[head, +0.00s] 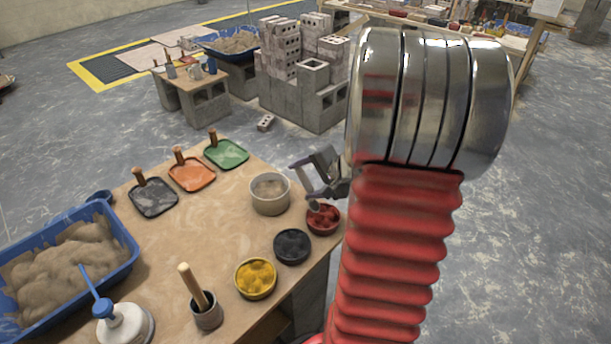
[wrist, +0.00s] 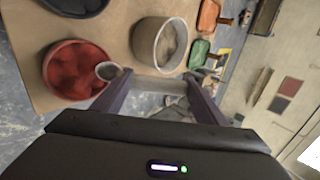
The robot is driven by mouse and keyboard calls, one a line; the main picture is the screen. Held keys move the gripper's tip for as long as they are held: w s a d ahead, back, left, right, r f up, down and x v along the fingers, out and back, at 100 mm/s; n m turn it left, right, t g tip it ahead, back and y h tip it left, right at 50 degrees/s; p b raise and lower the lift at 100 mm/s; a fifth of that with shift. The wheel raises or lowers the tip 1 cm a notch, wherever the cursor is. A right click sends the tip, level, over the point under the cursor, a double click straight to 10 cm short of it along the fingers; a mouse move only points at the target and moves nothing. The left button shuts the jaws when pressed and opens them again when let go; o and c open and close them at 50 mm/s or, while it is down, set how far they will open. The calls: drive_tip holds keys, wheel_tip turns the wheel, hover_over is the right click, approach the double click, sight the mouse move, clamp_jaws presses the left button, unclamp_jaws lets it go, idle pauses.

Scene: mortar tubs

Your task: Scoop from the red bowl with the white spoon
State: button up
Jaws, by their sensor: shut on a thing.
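The red bowl (head: 326,222), full of red lumpy material, stands at the right edge of the wooden table. My gripper (head: 315,180) is above the table, just behind the bowl, and is shut on the white spoon. The spoon's small round head (wrist: 108,71) shows in the wrist view beside my left finger, overlapping the bowl's right rim. I cannot tell whether it touches the bowl or holds anything. The spoon's handle is mostly hidden between my fingers.
A pale tub (head: 270,194) stands close left of my gripper. Black (head: 292,247) and yellow (head: 255,279) bowls stand nearer. A blue tub (head: 125,250) of sand is at left; grey, orange and green (head: 227,153) trays lie behind. The table's middle is clear.

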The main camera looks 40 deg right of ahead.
drive_tip(key=shift+f+g, duration=0.6)
drive_tip(key=shift+f, duration=0.85)
drive_tip(key=shift+o, duration=0.2)
drive_tip(key=shift+s+d+f+g, duration=0.15)
drive_tip(key=shift+s+g, duration=0.15)
drive_tip(key=shift+s, duration=0.65)
drive_tip(key=shift+s+f+g, duration=0.1)
drive_tip(key=shift+s+g, duration=0.2)
drive_tip(key=shift+s, duration=0.6)
drive_tip(key=shift+w+g, duration=0.2)
drive_tip(key=shift+g, duration=0.3)
drive_tip(key=shift+w+f+g, duration=0.15)
drive_tip(key=shift+g, duration=0.45)
drive_tip(key=shift+w+f+g, duration=0.1)
drive_tip(key=shift+w+g, duration=0.05)
drive_tip(key=shift+g, duration=0.25)
drive_tip(key=shift+w+f+g+h, duration=0.2)
drive_tip(key=shift+w+g, duration=0.1)
drive_tip(key=shift+g, duration=0.75)
drive_tip(key=shift+w+f+g+h, duration=0.1)
drive_tip(key=shift+w+g+h, duration=0.15)
drive_tip(key=shift+g, duration=1.2)
drive_tip(key=shift+r, duration=2.1)
